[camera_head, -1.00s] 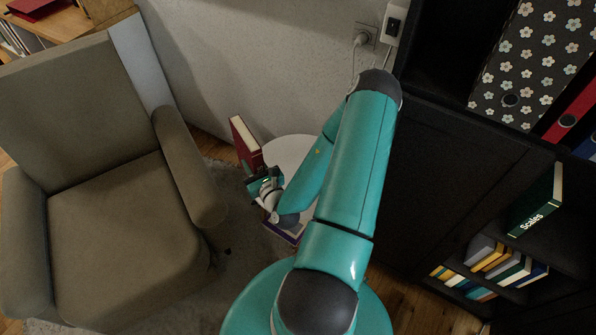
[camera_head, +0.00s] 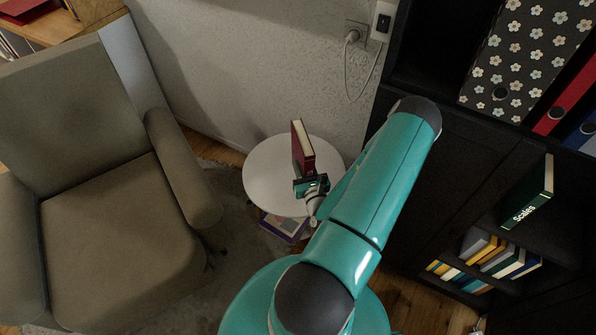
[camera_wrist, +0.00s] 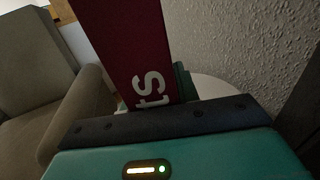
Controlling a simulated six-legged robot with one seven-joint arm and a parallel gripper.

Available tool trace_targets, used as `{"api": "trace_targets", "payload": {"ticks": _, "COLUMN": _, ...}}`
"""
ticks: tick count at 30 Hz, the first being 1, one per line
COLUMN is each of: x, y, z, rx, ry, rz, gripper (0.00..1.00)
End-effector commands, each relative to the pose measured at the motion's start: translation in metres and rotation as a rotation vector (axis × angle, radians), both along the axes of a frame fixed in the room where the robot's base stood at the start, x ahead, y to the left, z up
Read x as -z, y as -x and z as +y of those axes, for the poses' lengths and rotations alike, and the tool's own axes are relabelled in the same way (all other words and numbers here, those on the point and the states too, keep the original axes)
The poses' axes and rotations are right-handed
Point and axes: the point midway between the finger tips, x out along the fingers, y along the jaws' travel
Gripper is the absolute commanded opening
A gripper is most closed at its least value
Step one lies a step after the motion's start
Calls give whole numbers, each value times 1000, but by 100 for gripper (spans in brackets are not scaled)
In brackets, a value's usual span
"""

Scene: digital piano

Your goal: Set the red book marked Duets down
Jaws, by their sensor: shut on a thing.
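The red book (camera_head: 303,149) stands upright in my gripper (camera_head: 311,184), over the round white side table (camera_head: 268,178) in the head view. My gripper is shut on the book's lower part. In the wrist view the red cover (camera_wrist: 128,45) fills the upper middle, with the white letters "ts" showing and the rest of the title out of view. I cannot tell whether the book's bottom edge touches the table top. The white table top also shows behind the book in the wrist view (camera_wrist: 212,87).
The table top looks bare around the book. A purple-edged book (camera_head: 283,224) lies low by the table's front. An olive armchair (camera_head: 120,215) stands left. A black shelf (camera_head: 440,165) with a green book "Scales" (camera_head: 530,195) stands right.

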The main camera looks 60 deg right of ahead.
Motion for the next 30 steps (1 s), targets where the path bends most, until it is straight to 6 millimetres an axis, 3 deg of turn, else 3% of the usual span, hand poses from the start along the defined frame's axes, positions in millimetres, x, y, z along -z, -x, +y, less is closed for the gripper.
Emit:
{"api": "trace_targets", "payload": {"ticks": 9, "x": 49, "y": -37, "z": -23, "rx": -1, "ry": 1, "rz": -2, "gripper": 0}}
{"api": "trace_targets", "payload": {"ticks": 14, "x": 60, "y": -44, "z": -28, "rx": 0, "ry": 1, "rz": -2, "gripper": 0}}
{"api": "trace_targets", "payload": {"ticks": 20, "x": 86, "y": -46, "z": -28, "rx": -1, "ry": 1, "rz": -1, "gripper": 0}}
{"api": "trace_targets", "payload": {"ticks": 30, "x": 91, "y": -45, "z": -28, "rx": -1, "ry": 2, "rz": -1, "gripper": 0}}
